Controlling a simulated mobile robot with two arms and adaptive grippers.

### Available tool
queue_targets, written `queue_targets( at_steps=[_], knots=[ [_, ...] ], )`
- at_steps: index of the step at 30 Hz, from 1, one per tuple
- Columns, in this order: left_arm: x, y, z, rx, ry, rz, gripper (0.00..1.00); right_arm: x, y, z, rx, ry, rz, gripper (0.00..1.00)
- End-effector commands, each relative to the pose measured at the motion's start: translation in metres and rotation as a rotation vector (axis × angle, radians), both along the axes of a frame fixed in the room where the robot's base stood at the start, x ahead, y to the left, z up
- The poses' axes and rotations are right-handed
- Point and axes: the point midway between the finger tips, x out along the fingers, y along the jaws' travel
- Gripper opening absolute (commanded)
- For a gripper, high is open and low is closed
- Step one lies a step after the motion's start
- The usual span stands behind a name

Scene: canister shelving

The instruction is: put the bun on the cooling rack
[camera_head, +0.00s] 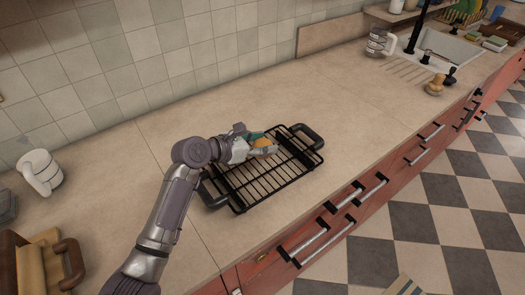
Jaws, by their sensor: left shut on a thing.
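The cooling rack (239,197) is a black wire rack with two dark end handles, lying on the beige counter. I cannot tell whether the bun touches the rack's wires. My right gripper is not in view.
A white mug-like canister (40,172) stands at the left, near a brown wooden holder (40,262). A striped jug (377,42), a sink (447,50) and a black tap are at the back right. The counter (330,105) around the rack is clear.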

Motion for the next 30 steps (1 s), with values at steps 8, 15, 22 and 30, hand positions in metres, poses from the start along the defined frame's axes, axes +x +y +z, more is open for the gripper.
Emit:
queue_targets(
  at_steps=[8, 15, 22, 30],
  knots=[
    [-0.001, 0.000, -0.034, 0.001, 0.004, 0.000, 0.20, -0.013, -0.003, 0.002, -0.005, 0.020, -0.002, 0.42],
    [-0.001, 0.000, -0.034, 0.000, 0.003, 0.000, 0.20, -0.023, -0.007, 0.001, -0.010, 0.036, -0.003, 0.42],
    [-0.001, 0.000, -0.036, 0.001, 0.004, 0.000, 0.76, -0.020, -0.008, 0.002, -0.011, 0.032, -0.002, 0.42],
    [-0.001, 0.000, -0.036, 0.001, 0.004, 0.000, 0.79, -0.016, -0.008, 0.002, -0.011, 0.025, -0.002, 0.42]
  ],
)
